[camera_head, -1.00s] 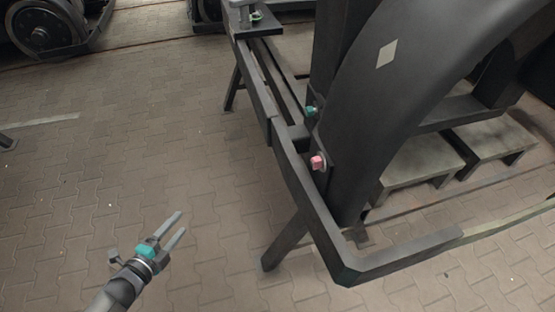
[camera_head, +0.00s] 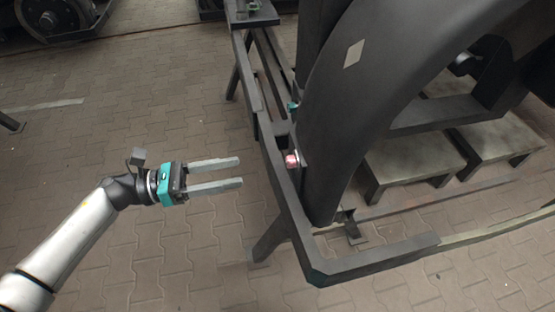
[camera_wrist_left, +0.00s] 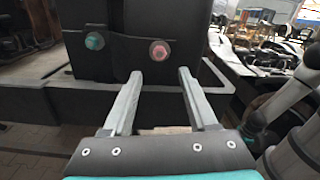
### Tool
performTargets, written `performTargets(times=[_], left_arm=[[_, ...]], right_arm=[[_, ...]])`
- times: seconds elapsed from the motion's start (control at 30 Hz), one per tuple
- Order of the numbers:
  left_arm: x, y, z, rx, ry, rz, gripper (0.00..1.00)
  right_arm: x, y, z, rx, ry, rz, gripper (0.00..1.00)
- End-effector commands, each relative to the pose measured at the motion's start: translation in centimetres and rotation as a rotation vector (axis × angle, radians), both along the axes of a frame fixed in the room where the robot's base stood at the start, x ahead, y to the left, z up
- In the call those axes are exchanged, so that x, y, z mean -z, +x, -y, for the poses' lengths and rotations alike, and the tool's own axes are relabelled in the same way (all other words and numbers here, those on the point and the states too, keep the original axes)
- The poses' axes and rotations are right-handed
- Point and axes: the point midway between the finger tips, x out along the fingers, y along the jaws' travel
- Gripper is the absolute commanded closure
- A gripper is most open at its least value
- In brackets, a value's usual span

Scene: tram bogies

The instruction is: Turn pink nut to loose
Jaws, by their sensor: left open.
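The pink nut (camera_head: 292,160) sits on the side of the dark bogie frame, just above the stand's rail. A teal nut (camera_head: 292,107) is mounted farther back on the same frame. My left gripper (camera_head: 241,172) is open and empty, its fingers pointing right toward the pink nut, with a gap between them. In the left wrist view the pink nut (camera_wrist_left: 160,50) shows ahead, beyond and above the open fingertips (camera_wrist_left: 160,73), between them sideways. The teal nut (camera_wrist_left: 95,41) is to its left there. My right gripper is not in view.
The dark stand rail (camera_head: 370,264) runs around the bogie frame, with a leg (camera_head: 272,236) below. Low benches (camera_head: 415,160) stand behind it at right. The paved floor (camera_head: 110,140) at left is clear. A wheel (camera_head: 47,15) stands at the far left.

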Motion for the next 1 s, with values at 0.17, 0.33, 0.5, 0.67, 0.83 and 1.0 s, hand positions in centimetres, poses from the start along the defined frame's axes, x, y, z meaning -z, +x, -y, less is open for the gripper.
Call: performTargets(times=[0.17, 0.33, 0.5, 0.67, 0.83, 1.0], left_arm=[[-0.2, 1.1, 4.0, 0.0, -0.004, 0.001, 0.41], [-0.1, 1.9, 7.1, -0.002, -0.003, 0.001, 0.41], [0.0, 2.5, 8.9, -0.003, -0.001, -0.003, 0.41], [0.0, 2.6, 9.6, -0.002, 0.0, -0.003, 0.41], [0.0, 2.6, 9.6, -0.003, 0.0, -0.003, 0.41], [0.0, 2.6, 9.6, -0.003, 0.0, -0.003, 0.53]], right_arm=[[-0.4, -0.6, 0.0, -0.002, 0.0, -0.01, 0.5], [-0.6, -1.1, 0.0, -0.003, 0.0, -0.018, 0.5], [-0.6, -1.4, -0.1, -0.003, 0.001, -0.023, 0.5], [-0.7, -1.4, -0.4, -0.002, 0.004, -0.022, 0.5], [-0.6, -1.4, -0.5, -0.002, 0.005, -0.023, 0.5], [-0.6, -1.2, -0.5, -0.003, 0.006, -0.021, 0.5]])
